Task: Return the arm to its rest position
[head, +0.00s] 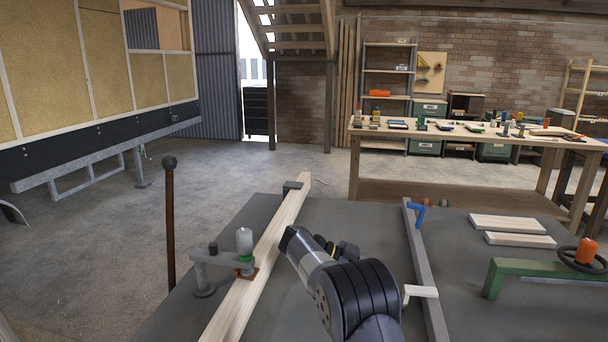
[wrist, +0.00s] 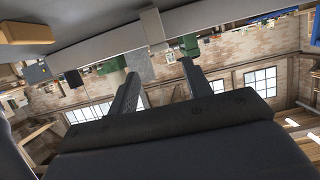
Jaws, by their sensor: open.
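My arm (head: 355,298) rises from the bottom centre of the head view, bent over the grey worktable (head: 385,222). Its far end points up and left, close to the right side of a long pale wooden beam (head: 262,258). I cannot make out my gripper's fingers in the head view. In the wrist view my gripper (wrist: 160,70) shows two dark fingers standing well apart. Nothing is held between them; the room's brick wall and windows show behind, tilted.
A grey clamp with a pale knob (head: 244,242) stands at the beam. A grey rail (head: 424,270), short planks (head: 520,222) and a green bracket with an orange knob (head: 545,267) lie to the right. A dark post (head: 170,220) stands at the left. A cluttered workbench (head: 470,134) is behind.

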